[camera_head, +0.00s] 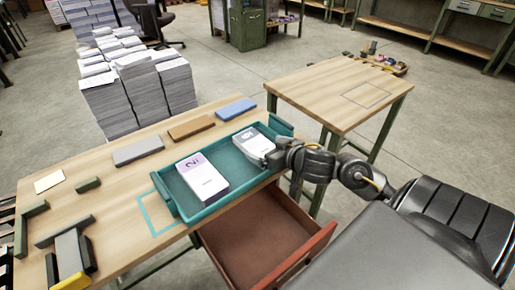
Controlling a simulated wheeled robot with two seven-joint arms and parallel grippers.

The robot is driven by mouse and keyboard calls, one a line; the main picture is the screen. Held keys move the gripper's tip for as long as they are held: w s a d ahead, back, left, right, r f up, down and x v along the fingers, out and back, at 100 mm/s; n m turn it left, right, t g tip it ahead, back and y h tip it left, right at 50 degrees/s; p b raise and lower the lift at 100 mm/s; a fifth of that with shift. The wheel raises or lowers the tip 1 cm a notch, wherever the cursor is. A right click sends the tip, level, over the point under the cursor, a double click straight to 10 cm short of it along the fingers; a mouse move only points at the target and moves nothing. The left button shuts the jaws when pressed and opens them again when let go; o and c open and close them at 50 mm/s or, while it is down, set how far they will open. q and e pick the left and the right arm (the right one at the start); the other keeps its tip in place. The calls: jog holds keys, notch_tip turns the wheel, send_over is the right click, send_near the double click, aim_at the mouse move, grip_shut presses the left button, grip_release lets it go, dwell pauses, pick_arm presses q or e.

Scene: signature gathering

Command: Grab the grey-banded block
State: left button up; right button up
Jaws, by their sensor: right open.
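The grey-banded block (253,140), a white stack with a grey band and a dark marking, lies in the right part of the teal tray (172,207) on the wooden table. My right arm reaches in from the right, and its gripper (268,160) is at the front right edge of this block. The gripper is open, but its fingers are small and dark, and I cannot tell whether they touch the block. A purple-banded white block (202,177) lies in the tray to the left. My left gripper is not in view.
Grey (138,151), brown (191,127) and blue (236,109) flat pieces lie behind the tray. A red-brown drawer (262,232) stands open below the tray. Dark fixtures (66,238) and a white card (49,181) are at left. A second table (335,88) stands at right, mostly bare.

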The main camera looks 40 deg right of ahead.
aim_at(259, 145)
jog(key=x, duration=0.2)
jog(key=b+x, duration=0.1)
jog(key=x, duration=0.1)
jog(key=shift+s+d+f, duration=0.1)
jog(key=shift+d+f, duration=0.1)
jog(key=shift+f, duration=0.05)
jog(key=shift+w+f, duration=0.1)
jog(key=shift+w, duration=0.25)
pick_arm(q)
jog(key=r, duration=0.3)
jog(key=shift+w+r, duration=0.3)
pick_arm(e)
jog(key=c, duration=1.2)
